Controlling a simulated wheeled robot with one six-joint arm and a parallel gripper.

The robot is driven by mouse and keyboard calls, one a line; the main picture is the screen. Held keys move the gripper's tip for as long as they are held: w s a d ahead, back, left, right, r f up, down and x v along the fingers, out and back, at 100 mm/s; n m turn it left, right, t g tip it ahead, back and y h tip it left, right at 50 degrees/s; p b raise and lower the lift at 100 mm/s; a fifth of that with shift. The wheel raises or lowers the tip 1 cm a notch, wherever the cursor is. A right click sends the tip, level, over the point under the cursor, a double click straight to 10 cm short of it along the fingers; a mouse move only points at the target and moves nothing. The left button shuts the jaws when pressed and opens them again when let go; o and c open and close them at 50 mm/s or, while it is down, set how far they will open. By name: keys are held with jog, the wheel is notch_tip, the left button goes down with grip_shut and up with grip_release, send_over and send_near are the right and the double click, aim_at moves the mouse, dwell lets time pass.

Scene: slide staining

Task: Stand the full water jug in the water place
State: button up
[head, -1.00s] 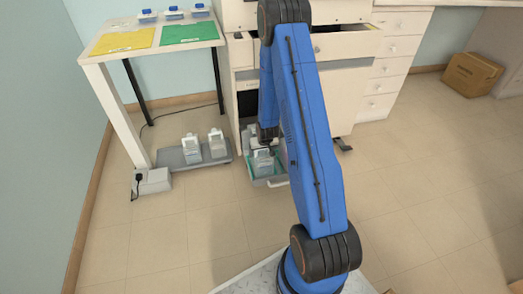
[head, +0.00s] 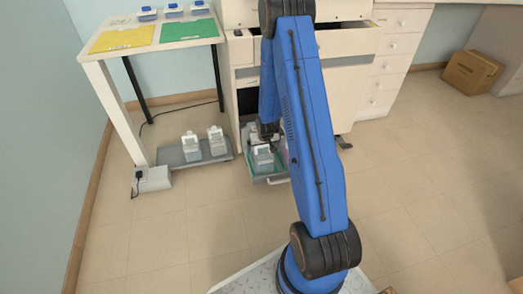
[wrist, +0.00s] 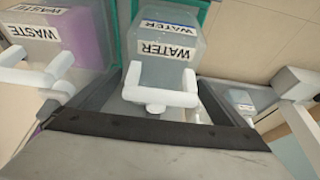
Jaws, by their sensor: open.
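A clear jug labelled WATER (head: 263,155) stands upright in the pulled-out green-edged tray (head: 266,180) low in the cabinet. In the wrist view this water jug (wrist: 168,55) shows upside down at the centre, with its white handle nearest me. My gripper (head: 268,131) is open just above and behind that jug in the head view. In the wrist view a dark edge and grey surface of my gripper (wrist: 155,135) fill the bottom, near the handle but not visibly holding it. How full the jug is I cannot tell.
A purple-filled jug labelled WASTE (wrist: 70,35) stands beside the water jug. Two white-handled jugs (head: 191,148) (head: 215,140) stand on a low grey platform (head: 170,157) left of the tray. The white table (head: 95,62) stands above it. Floor in front is clear.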

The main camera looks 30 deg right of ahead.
jog(key=s+a+r, duration=0.4)
jog(key=s+r, duration=0.1)
jog(key=r, duration=0.6)
jog(key=s+a+r+n, duration=0.1)
jog(key=s+a+r, duration=0.3)
jog(key=r, duration=0.8)
jog(key=s+a+r, duration=0.3)
jog(key=s+r, duration=0.3)
jog(key=r, duration=0.5)
jog(key=s+a+r, duration=0.2)
jog(key=s+r, duration=0.2)
jog(key=s, duration=0.4)
jog(key=s+a+r+n, duration=0.1)
jog(key=s+a+r, duration=0.2)
jog(key=s, duration=0.5)
jog(key=s+a+r+n+y, duration=0.1)
jog(key=s+r, duration=0.3)
jog(key=s, duration=0.4)
jog(key=shift+a+r+t, duration=0.3)
jog(key=shift+a+r, duration=0.05)
jog(key=shift+a, duration=0.3)
jog(key=shift+c, duration=0.4)
